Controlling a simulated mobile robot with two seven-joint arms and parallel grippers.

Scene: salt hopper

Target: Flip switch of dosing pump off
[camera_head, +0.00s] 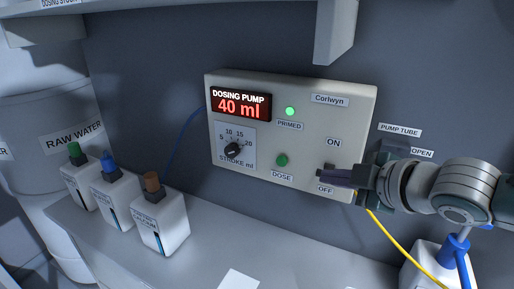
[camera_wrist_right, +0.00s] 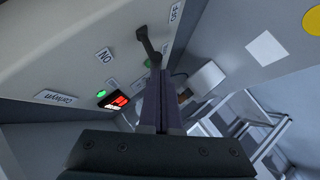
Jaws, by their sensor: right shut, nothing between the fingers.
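The dosing pump (camera_head: 352,118) is a pale wall box with a red "40 ml" display (camera_head: 240,106) and a lit green PRIMED lamp (camera_head: 290,112). Its dark switch sits between the ON and OFF labels, mostly hidden by my right gripper in the head view. In the right wrist view the dark switch lever (camera_wrist_right: 148,43) stands out from the panel between the labels. My right gripper (camera_head: 324,175) is shut and empty, its fingertips (camera_wrist_right: 155,72) close to the lever's end; I cannot tell whether they touch. The lever's exact position is unclear. My left gripper is out of view.
A stroke dial (camera_head: 233,150) and green DOSE button (camera_head: 282,160) are on the panel. Three capped bottles (camera_head: 165,222) stand on the shelf at left, beside the raw water tank (camera_head: 35,125). A yellow cable (camera_head: 400,243) hangs below my right gripper. A bracket (camera_head: 336,32) juts down above the pump.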

